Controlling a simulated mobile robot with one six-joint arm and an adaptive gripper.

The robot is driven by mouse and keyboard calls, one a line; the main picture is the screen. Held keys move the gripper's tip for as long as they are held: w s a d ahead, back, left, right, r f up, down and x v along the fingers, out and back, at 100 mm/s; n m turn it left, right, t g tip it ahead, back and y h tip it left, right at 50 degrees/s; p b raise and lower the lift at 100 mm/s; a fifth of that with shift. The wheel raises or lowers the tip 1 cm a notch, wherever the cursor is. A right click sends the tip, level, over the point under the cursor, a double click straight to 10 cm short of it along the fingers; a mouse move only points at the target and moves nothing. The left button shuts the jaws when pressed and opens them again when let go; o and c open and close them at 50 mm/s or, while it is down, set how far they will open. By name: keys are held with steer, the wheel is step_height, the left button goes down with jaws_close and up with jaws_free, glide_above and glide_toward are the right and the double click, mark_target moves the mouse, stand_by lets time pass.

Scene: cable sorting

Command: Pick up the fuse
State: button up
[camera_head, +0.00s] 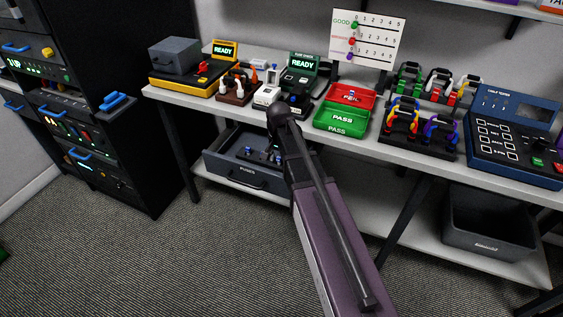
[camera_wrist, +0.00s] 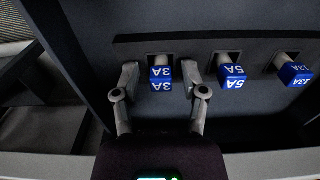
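In the wrist view a blue-ended fuse marked 3A (camera_wrist: 161,84) sits in a slot of the dark drawer. Beside it are a 5A fuse (camera_wrist: 232,77) and a 13A fuse (camera_wrist: 295,75). My gripper (camera_wrist: 160,76) is open, with one finger on each side of the 3A fuse and a visible gap on both sides. Small blue spots show there, but which fuse is which is too small to tell. My arm hides the drawer's right part.
The drawer hangs under a white bench (camera_head: 385,152). On the bench are a green PASS tray (camera_head: 341,118), a red FAIL tray (camera_head: 352,96), several cable plugs and a blue tester (camera_head: 515,140). A grey bin (camera_head: 488,226) stands on the lower shelf. A dark cabinet is at left.

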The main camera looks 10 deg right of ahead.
mark_target(279, 157)
steer(key=c, duration=0.5)
steer(key=shift+r, duration=0.15)
step_height(279, 157, up, 10)
steer(key=p, duration=1)
stand_by(0.7)
steer(key=shift+r+p, duration=1.35)
steer(key=shift+p, duration=0.15)
steer(key=shift+a, duration=0.15)
